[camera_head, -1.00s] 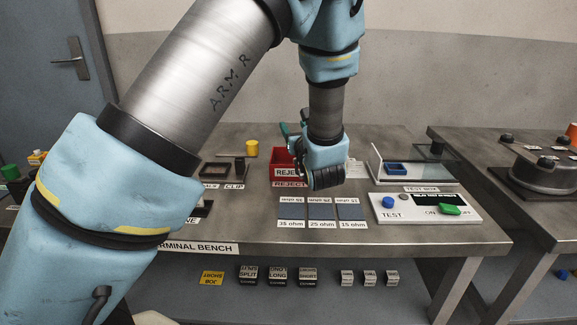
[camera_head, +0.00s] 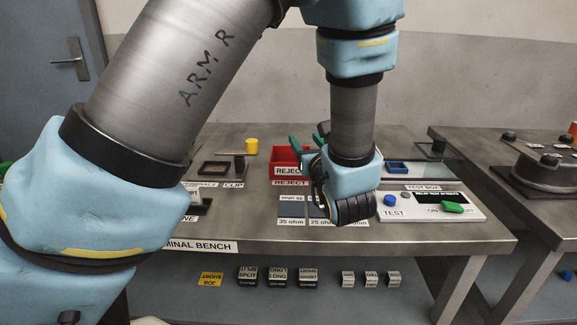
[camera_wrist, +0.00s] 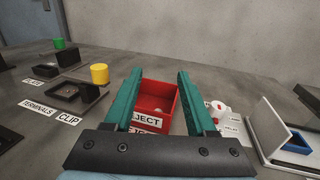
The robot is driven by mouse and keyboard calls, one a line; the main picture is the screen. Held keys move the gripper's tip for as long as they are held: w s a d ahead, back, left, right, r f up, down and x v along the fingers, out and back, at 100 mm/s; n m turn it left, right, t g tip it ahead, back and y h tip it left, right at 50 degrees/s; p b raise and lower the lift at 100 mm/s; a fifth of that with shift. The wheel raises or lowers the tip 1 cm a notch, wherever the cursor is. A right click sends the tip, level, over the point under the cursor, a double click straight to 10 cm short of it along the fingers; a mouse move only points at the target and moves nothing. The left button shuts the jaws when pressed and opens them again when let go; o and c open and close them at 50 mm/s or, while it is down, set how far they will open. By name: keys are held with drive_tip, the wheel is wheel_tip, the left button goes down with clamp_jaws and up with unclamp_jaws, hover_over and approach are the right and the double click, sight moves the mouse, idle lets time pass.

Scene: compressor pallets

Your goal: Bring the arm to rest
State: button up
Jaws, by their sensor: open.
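My arm reaches over the terminal bench (camera_head: 270,236) in the head view, its wrist hanging above the bench top in front of the red reject bin (camera_head: 285,155). In the wrist view my gripper (camera_wrist: 157,88) is open, its two green fingers apart with nothing between them. The reject bin (camera_wrist: 160,97) shows beyond and between the fingers. In the head view the fingertips are mostly hidden behind my wrist, which covers part of the ohm mats (camera_head: 292,207).
A test box (camera_head: 440,205) with a green switch stands to the right of my wrist. A yellow cylinder (camera_head: 251,145) and dark trays (camera_head: 215,168) are at the left. A second bench (camera_head: 480,165) stands at the right. Several labelled blocks lie on the shelf below.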

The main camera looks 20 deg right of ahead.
idle(0.3)
